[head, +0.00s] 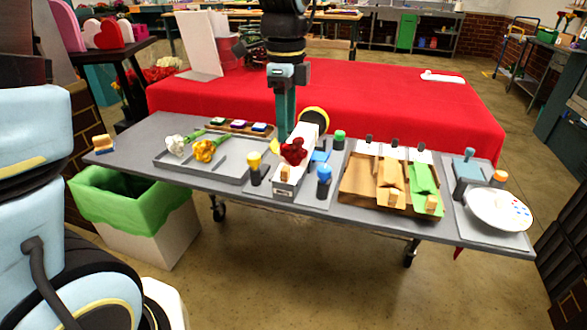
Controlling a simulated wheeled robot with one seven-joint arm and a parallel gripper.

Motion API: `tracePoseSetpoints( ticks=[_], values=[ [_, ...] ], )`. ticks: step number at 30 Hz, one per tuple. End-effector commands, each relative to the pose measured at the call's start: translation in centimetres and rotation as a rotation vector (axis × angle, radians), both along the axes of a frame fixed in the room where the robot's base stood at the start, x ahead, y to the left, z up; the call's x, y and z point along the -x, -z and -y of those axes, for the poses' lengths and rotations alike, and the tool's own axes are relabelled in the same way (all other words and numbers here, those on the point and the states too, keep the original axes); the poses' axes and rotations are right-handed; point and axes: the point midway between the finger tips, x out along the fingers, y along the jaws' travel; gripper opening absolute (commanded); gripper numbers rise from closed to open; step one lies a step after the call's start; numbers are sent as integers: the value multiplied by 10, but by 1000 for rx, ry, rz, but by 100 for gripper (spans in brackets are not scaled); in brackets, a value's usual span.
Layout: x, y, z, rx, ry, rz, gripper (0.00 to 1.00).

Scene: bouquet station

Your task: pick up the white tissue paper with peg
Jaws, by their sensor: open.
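A pale white piece, which looks like the white tissue paper (297,165), lies in a narrow grey cradle at the middle of the table. A small wooden peg (285,173) shows at its near end, and a red flower (293,151) rests on it. Its exact outline is too small to make out. My gripper (284,138) points down just behind and left of the flower. It is open, and nothing shows in it. Its fingers overlap in this view, and I cannot tell whether they touch anything.
A wooden tray (347,192) to the right holds tan paper (390,176) and green paper (424,178) with pegs; its left slot looks bare. Yellow (254,163) and blue (324,174) knobs flank the cradle. A grey tray (223,172) with flowers lies left.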

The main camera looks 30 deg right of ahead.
Motion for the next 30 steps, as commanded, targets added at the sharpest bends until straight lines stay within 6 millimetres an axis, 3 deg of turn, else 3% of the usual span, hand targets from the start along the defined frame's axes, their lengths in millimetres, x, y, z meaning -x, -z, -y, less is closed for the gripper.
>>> tracePoseSetpoints(
  ticks=[6, 14, 22, 30],
  values=[
    [0, 33, -1, -4, -2, -3, 45],
    [0, 53, -2, -2, -3, -2, 45],
    [1, 91, -6, -3, -4, -2, 45],
    [1, 100, -6, 0, -5, 1, 45]
  ],
)
